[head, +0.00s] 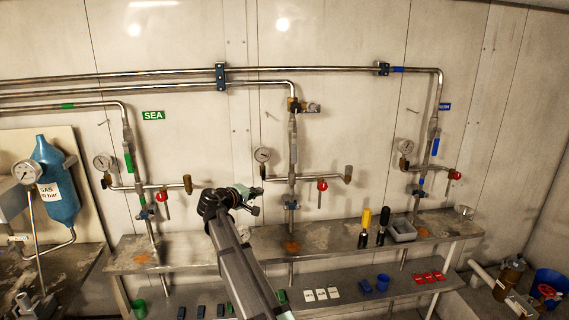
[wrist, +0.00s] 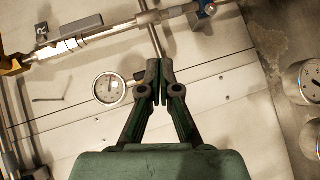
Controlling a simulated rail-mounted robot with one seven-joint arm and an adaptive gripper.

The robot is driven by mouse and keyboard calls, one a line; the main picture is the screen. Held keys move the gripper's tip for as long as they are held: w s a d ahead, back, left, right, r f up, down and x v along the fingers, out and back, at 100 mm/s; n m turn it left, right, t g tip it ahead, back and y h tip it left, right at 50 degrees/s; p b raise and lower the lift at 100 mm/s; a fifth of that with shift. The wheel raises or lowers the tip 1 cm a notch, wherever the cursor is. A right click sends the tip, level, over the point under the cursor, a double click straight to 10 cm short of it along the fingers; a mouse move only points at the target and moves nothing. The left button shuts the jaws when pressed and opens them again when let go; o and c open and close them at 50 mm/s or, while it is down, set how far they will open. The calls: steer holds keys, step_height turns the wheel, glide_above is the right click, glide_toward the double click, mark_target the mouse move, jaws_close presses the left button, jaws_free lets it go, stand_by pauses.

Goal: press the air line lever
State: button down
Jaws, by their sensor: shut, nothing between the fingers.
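The middle vertical pipe (head: 292,185) on the wall carries a pale grey valve with a slim lever (head: 293,146), which I take as the air line lever. In the wrist view a pale lever (wrist: 64,47) lies along the diagonal pipe at upper left, by a small partly legible tag ending in R. My gripper (head: 257,200) is left of the middle pipe and below that lever. In the wrist view my gripper (wrist: 160,72) is shut and empty, with its fingertips apart from the lever. A pressure gauge (wrist: 110,87) shows just left of the fingers.
Left is the SEA line with a green lever (head: 128,161); right is a line with a blue lever (head: 435,146). A red-handled valve (head: 322,186) juts out right of the middle pipe. A shelf (head: 335,238) below holds black and yellow bottles (head: 365,228) and a grey tray (head: 402,231).

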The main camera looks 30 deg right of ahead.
mark_target(294, 149)
step_height(294, 149, up, 8)
steer(key=w+n+t+h, duration=0.1)
steer(key=w+h, duration=0.1)
steer(key=h, duration=0.1)
steer(key=shift+d+n, duration=0.3)
steer(key=shift+d, duration=0.15)
steer(key=s+p+x, duration=0.1)
steer(key=p+x, duration=0.2)
steer(key=x, duration=0.3)
steer(key=s+d+p+x, duration=0.1)
steer(key=p+x, duration=0.1)
steer(key=x, duration=0.4)
steer(key=shift+d+p, duration=0.4)
steer(key=shift+d, duration=0.05)
steer(key=shift+s+f+b, duration=0.1)
steer(key=shift+f+b, duration=0.15)
steer(key=shift+b, duration=0.15)
